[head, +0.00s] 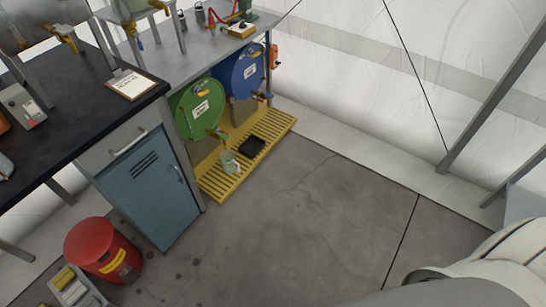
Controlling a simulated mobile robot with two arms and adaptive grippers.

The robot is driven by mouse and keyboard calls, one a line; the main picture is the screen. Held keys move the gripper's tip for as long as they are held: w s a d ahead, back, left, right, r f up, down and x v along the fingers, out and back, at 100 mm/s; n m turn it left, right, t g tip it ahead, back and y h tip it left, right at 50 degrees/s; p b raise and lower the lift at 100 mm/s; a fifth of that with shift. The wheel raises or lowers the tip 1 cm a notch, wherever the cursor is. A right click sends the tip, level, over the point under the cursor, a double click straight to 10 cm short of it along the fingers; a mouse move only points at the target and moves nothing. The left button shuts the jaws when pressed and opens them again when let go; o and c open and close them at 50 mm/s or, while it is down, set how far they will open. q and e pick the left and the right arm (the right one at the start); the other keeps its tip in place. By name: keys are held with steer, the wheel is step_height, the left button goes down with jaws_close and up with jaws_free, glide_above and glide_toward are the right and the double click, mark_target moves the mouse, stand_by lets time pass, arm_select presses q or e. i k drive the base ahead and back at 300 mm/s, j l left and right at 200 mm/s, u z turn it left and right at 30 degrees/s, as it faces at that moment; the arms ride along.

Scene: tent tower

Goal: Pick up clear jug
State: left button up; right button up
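A small clear jug (229,161) stands on the yellow slatted drip platform (217,184), in front of the green drum (201,105) and near its tap. It looks upright and greenish-grey, with a pale part at its right side. A black tray (252,146) lies just right of it on the same platform. Neither of my grippers is in view, so I cannot see whether they are open or shut. Nothing visible touches the jug except the platform and possibly the tap above it.
A blue drum (240,72) lies beside the green one. A blue cabinet (150,190) under the black-topped bench (75,105) stands left of the platform. A red can (100,248) stands on the floor at lower left. The concrete floor (300,220) before the platform is clear.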

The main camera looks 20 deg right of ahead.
mark_target(229, 163)
steer(key=z, duration=0.2)
steer(key=u, duration=0.6)
steer(key=i+l+u, duration=0.3)
steer(key=l, duration=0.15)
steer(key=l+u, duration=0.3)
steer(key=l, duration=0.15)
steer(key=i+l+u, duration=0.15)
steer(key=l+u, duration=0.15)
steer(key=l, duration=0.25)
steer(key=l+u, duration=0.3)
steer(key=l, duration=0.25)
steer(key=i, duration=0.05)
